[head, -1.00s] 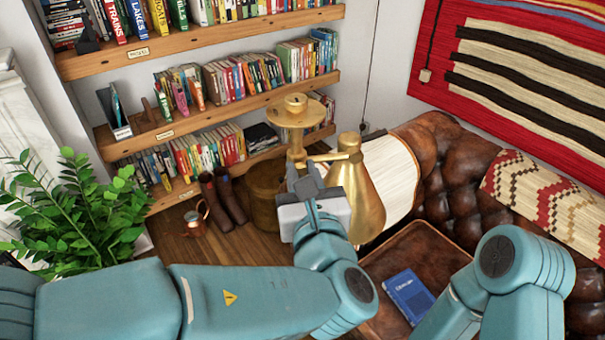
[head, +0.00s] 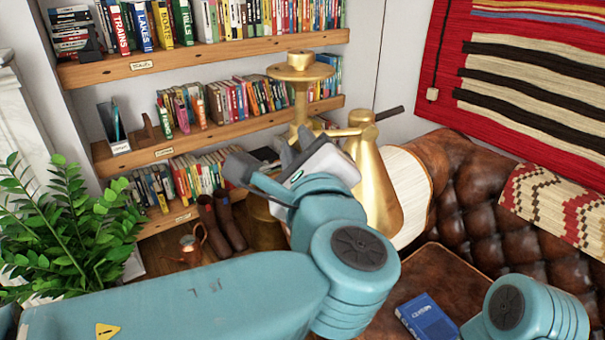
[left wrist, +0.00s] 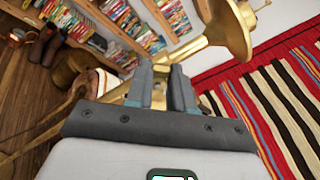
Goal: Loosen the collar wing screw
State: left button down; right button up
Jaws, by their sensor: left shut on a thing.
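A brass floor lamp (head: 301,103) stands in the middle of the head view, with a round disc at its top. A side arm joins it to a conical brass shade (head: 378,188) with a pale inside. My left gripper (head: 285,157) is at the lamp post, below the disc, its body tilted. In the left wrist view, its two fingers (left wrist: 161,88) are closed in on a small brass piece at the post, which I take as the collar wing screw. The fingers hide most of it. The post (left wrist: 188,48) passes just beyond the fingertips. My right gripper is out of view.
Bookshelves (head: 195,60) stand behind the lamp. A leafy plant (head: 65,225) is at the left, with a copper can (head: 190,246) and boots (head: 222,222) on the floor. A leather sofa (head: 475,215) is at the right. A blue book (head: 428,318) lies on brown leather.

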pick_arm(q)
jog(key=shift+a+f+n+b, duration=0.1)
jog(key=shift+f+n+b, duration=0.1)
jog(key=shift+n+b, duration=1.35)
jog(key=shift+f+n+b, duration=0.15)
jog(key=shift+n+b, duration=1.3)
jog(key=shift+b, duration=0.25)
jog(key=shift+a+f+n+b, duration=0.1)
jog(key=shift+f+n+b, duration=0.1)
jog(key=shift+n+b, duration=1.35)
jog(key=c, duration=1)
grip_release()
